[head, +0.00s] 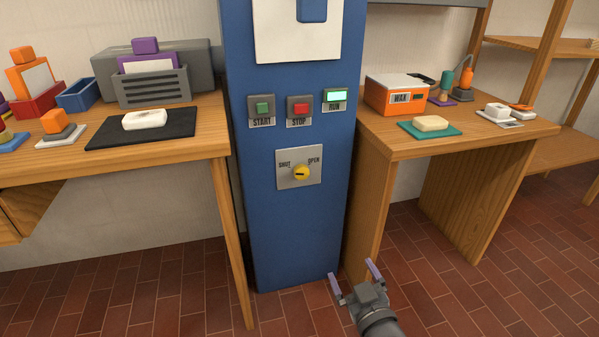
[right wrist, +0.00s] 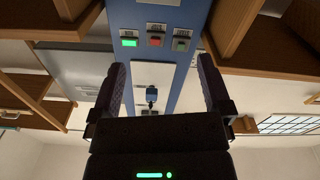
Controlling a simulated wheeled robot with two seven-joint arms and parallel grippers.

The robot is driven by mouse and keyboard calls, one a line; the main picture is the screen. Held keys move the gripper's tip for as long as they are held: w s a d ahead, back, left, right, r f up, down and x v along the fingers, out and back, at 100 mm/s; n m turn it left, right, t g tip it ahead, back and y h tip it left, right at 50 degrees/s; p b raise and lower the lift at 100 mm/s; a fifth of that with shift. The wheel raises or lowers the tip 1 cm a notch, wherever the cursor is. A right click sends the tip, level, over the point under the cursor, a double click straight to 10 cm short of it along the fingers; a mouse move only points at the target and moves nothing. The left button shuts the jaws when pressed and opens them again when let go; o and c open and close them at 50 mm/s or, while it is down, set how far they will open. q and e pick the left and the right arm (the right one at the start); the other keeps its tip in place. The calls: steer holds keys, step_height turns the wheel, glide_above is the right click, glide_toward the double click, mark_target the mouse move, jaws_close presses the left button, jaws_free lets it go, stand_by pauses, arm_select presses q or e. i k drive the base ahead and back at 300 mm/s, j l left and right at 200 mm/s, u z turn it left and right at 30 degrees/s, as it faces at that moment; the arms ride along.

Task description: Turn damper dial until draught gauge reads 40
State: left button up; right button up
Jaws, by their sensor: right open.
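The damper dial (head: 301,173) is a round yellow knob with a dark pointer mark, on a pale plate (head: 285,179) marked SHUT at left and OPEN at right. The plate is on the front of a blue column (head: 265,235). A white panel (head: 270,45) with a blue part shows at the top of the column, cut off by the frame; no gauge reading shows. My right gripper (head: 354,274) is open and empty, low in front of the column's right foot, below and right of the dial and apart from it. My left gripper is not in view.
START (head: 262,108) and STOP (head: 300,108) buttons and a lit green RUN lamp (head: 337,96) sit above the dial. A left table (head: 200,146) and a right bench (head: 480,136) flank the column. Open brick floor (head: 440,290) lies in front.

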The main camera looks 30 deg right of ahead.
mark_target(301, 171)
steer(key=i+l, duration=0.15)
steer(key=i, duration=0.25)
steer(key=i+l, duration=0.15)
steer(key=i, duration=0.25)
